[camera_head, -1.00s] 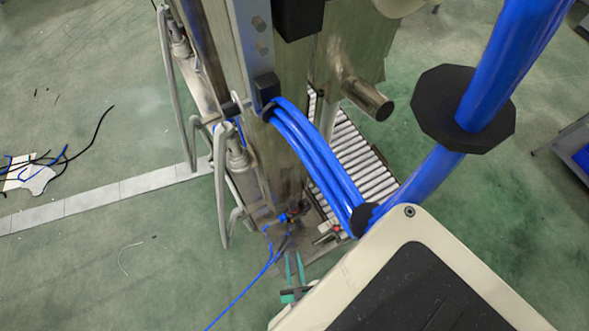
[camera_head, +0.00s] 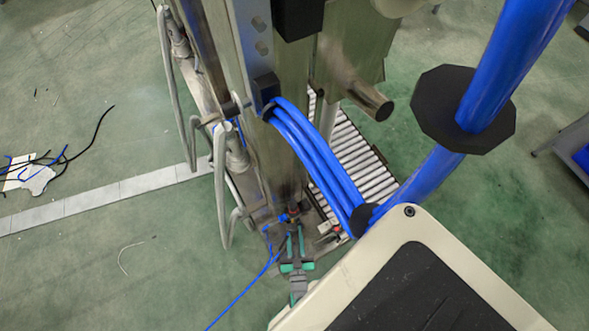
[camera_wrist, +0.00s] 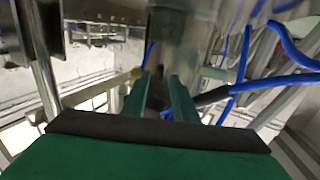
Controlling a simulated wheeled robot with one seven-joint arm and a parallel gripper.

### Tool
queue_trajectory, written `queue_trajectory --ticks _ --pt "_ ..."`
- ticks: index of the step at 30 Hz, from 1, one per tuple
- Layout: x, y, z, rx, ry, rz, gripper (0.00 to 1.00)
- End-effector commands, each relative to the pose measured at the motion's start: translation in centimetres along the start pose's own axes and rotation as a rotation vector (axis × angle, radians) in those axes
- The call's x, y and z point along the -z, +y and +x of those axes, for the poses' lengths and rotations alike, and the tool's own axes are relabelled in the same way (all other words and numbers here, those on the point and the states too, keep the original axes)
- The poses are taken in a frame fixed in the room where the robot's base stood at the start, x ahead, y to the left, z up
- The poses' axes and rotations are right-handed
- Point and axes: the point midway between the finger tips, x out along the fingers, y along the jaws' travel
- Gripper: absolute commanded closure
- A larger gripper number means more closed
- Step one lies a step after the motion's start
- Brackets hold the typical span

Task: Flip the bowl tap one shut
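My gripper (camera_head: 295,230) has two teal fingers and reaches up toward small red, dark and blue fittings (camera_head: 293,210) at the foot of the steel machine. One of these is likely the bowl tap, but it is too small to make out its handle. In the wrist view my gripper (camera_wrist: 160,80) shows its fingers apart, with a steel cylinder (camera_wrist: 182,45) beyond them. I see nothing clearly held between them. A black hose end (camera_wrist: 210,97) lies just right of the right finger. Whether the fingertips touch the tap I cannot tell.
A second small red fitting (camera_head: 335,229) sits to the right, by the roller conveyor (camera_head: 350,160). A thin blue hose (camera_head: 245,290) runs down to the left. Bent grey pipes (camera_head: 222,195) stand left of the machine.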

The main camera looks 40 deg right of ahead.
Motion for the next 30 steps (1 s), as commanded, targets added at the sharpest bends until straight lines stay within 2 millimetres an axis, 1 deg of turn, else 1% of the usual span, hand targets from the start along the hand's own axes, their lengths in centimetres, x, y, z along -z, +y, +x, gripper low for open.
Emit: queue_trajectory --ticks 4,11,12,15,23,30 --pt "0.02 -0.01 0.64 -0.001 0.000 0.001 0.74" --pt "0.01 -0.01 0.67 -0.001 0.000 0.000 0.74" --pt "0.01 -0.01 0.67 -0.001 0.000 0.000 0.79" --pt "0.01 -0.01 0.66 -0.001 0.000 0.000 1.00" --pt "0.02 -0.16 0.65 -0.009 0.001 0.001 1.00" --pt "0.01 -0.72 0.64 -0.090 0.001 0.003 1.00"
